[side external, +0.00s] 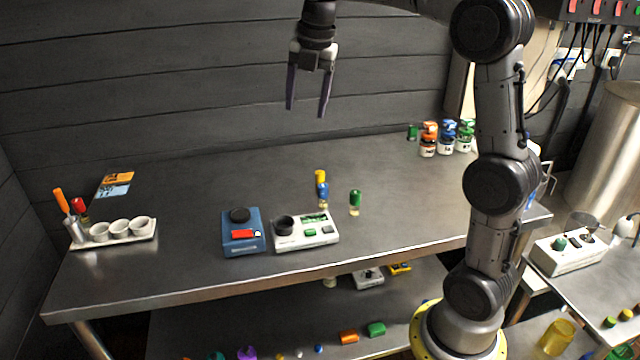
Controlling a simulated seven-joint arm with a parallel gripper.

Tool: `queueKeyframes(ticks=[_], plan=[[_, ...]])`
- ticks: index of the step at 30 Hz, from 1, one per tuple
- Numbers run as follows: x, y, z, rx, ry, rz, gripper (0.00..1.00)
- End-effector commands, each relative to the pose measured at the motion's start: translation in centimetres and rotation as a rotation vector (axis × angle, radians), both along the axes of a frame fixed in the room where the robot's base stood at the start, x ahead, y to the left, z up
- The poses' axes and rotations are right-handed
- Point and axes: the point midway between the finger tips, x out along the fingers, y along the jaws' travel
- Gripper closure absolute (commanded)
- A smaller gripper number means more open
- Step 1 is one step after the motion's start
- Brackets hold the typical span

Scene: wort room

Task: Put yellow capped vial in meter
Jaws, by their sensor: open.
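My gripper (306,112) is open and empty, high above the back of the steel table, fingers pointing down. The yellow capped vial (320,175) stands near the middle of the table. A blue capped vial (322,190) overlaps it and hides its lower part. A green capped vial (355,199) stands just to their right. The white meter (318,241) sits in front of the vials, with a dark round well on its left and a green display on its right. My gripper is above the vials and apart from them.
A blue device (242,240) with a black round top and red display stands left of the meter. A white tray (140,237) with cups is at far left. Several lidded jars (428,147) stand at the back right. The table's back middle is clear.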

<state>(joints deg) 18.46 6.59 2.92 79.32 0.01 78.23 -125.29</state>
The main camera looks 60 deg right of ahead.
Motion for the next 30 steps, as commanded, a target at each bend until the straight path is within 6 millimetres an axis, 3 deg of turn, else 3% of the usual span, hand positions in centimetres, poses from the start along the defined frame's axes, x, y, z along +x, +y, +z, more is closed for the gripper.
queueKeyframes(ticks=[1, 6, 12, 17, 30], plan=[[1.5, -2.0, -1.3, 0.0, 0.03, 0.015, 0.31], [4.7, -7.9, -5.8, 0.019, 0.109, 0.012, 0.31], [5.5, -12.7, -11.3, 0.063, 0.181, -0.067, 0.31], [4.9, -14.0, -13.6, 0.084, 0.214, -0.097, 0.31], [4.7, -13.9, -20.6, 0.084, 0.214, -0.098, 0.31]])
